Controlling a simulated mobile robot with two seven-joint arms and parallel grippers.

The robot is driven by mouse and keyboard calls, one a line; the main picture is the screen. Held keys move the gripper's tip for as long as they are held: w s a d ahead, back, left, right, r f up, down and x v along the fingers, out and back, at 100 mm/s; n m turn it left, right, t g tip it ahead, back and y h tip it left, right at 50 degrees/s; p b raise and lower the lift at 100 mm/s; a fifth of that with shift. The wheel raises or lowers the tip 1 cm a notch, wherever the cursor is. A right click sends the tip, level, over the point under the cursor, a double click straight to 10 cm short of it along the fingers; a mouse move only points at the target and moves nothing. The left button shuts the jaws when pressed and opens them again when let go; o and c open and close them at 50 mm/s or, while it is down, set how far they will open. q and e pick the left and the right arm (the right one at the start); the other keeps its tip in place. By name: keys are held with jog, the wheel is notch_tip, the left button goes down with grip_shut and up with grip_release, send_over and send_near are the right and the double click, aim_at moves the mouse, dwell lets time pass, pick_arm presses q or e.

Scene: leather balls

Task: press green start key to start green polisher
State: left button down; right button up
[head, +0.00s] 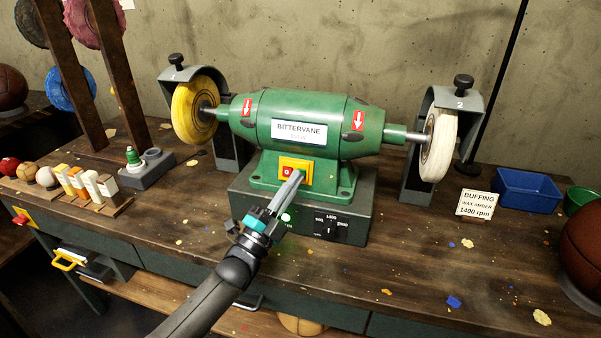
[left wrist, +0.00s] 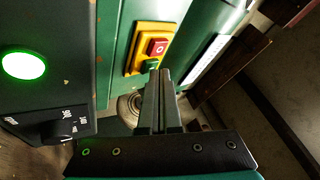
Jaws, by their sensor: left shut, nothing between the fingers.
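The green polisher (head: 310,122), labelled BITTERVANE, stands on a dark base box (head: 345,210). Its yellow switch plate (head: 301,161) is on the front and also shows in the left wrist view (left wrist: 139,62). The red key (head: 288,170) shows left of my fingers, and in the wrist view (left wrist: 158,46). The green start key (left wrist: 151,64) sits right at my fingertips; in the head view they hide it. My left gripper (head: 299,173) is shut and empty, its tips at the key; contact is hard to tell. A green lamp (left wrist: 23,65) on the base is lit. My right gripper is not in view.
A yellow wheel (head: 187,110) and a white wheel (head: 440,145) flank the motor. A dial (head: 329,230) is on the base front. A buffing sign (head: 476,204), blue bin (head: 528,190) and brown ball (head: 583,245) stand right. Wax bars and small balls lie left. The front right bench is mostly clear.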

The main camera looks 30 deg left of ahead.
pick_arm(q)
jog(key=shift+s+d+r+p, duration=0.2)
jog(key=shift+s+p, duration=0.1)
jog(key=shift+s, duration=0.2)
jog(key=s+p, duration=0.2)
jog(key=s, duration=0.1)
jog(key=s+d+r+p, duration=0.1)
jog(key=shift+s+p, duration=0.4)
dwell(0.6)
